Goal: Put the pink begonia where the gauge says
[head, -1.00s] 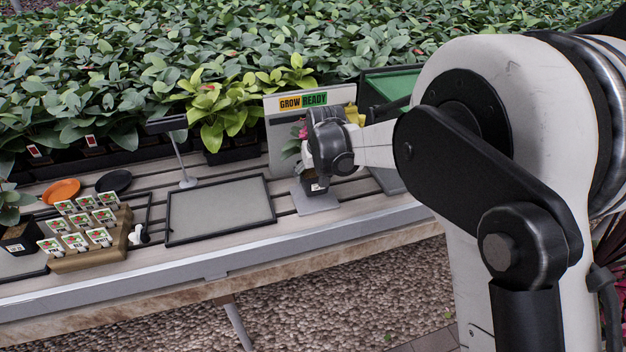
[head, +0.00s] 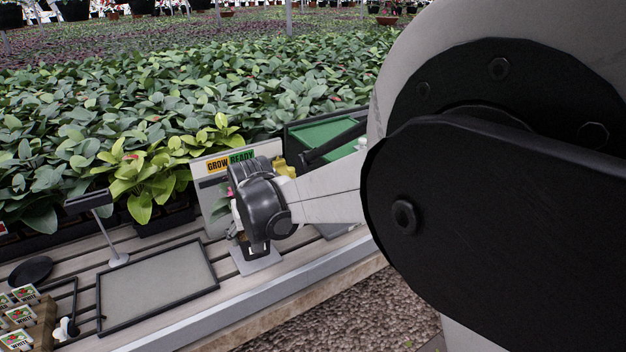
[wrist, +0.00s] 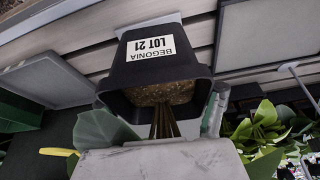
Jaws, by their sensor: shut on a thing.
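The begonia's black pot (wrist: 158,68), labelled "BEGONIA LOT 21", fills the middle of the wrist view, with soil and stems showing. Green leaves spread beside the stems. In the head view the pot (head: 258,250) is mostly hidden by my gripper (head: 254,238), which is shut on the plant. A little pink (head: 229,190) shows left of the gripper. The gauge is an upright grey board (head: 213,205) with an orange GROW label and a green READY label, close behind the gripper. The pot is in front of the board, over its grey foot plate (head: 262,264); contact is unclear.
An empty black-rimmed grey tray (head: 155,285) lies left of the gauge. A green-lined tray (head: 325,132) is behind right. A small sign stand (head: 118,258), a black saucer (head: 30,270) and a wooden tag block (head: 42,325) are left. Dense plants (head: 150,110) line the back.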

